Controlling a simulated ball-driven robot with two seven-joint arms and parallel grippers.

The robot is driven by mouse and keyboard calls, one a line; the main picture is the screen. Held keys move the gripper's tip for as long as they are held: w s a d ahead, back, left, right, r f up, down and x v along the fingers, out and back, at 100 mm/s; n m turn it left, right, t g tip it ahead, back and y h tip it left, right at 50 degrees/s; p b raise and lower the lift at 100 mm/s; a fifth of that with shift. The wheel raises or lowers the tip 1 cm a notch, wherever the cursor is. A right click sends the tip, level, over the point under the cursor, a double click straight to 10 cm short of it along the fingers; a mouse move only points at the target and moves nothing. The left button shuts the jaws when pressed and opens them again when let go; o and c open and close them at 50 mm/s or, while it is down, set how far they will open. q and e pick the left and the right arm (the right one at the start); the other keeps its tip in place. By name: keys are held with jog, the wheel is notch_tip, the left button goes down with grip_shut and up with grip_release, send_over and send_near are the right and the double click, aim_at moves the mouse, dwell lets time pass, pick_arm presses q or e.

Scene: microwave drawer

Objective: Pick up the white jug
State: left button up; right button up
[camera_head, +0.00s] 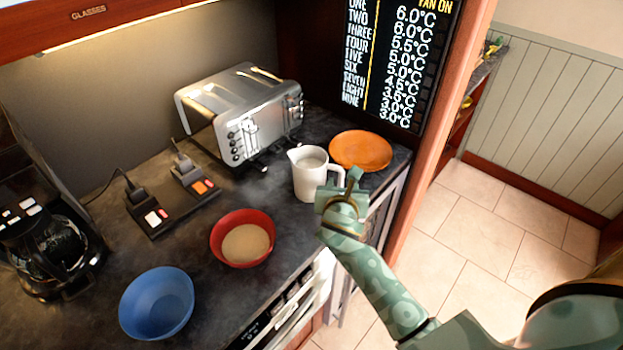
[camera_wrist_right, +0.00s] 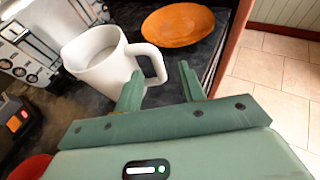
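The white jug (camera_head: 308,178) stands upright on the dark counter, between the toaster and the orange plate. Its handle is on the right side, and it also shows in the right wrist view (camera_wrist_right: 98,68). My right gripper (camera_head: 340,182) is at the handle side of the jug, near the counter's front edge. In the right wrist view its two fingers (camera_wrist_right: 160,75) are apart with nothing held. The handle appears just beyond and partly between the fingertips; I cannot tell whether they touch it. My left gripper is not in view.
An orange plate (camera_head: 361,150) lies right behind the jug. A silver toaster (camera_head: 243,115) stands behind left. A red bowl (camera_head: 232,257) and a blue bowl (camera_head: 157,302) are to the left, with sockets (camera_head: 170,208) and a coffee maker (camera_head: 45,240). A dark display panel (camera_head: 400,60) stands behind.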

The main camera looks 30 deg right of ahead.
aim_at(341, 178)
jog(key=x, duration=0.3)
jog(key=shift+f, duration=0.1)
jog(key=b+x, duration=0.1)
jog(key=x, duration=0.1)
jog(key=b+x, duration=0.1)
jog(key=x, duration=0.2)
jog(key=shift+w+a+f, duration=0.1)
jog(key=shift+w+a, duration=0.1)
jog(key=shift+w, duration=0.05)
grip_shut()
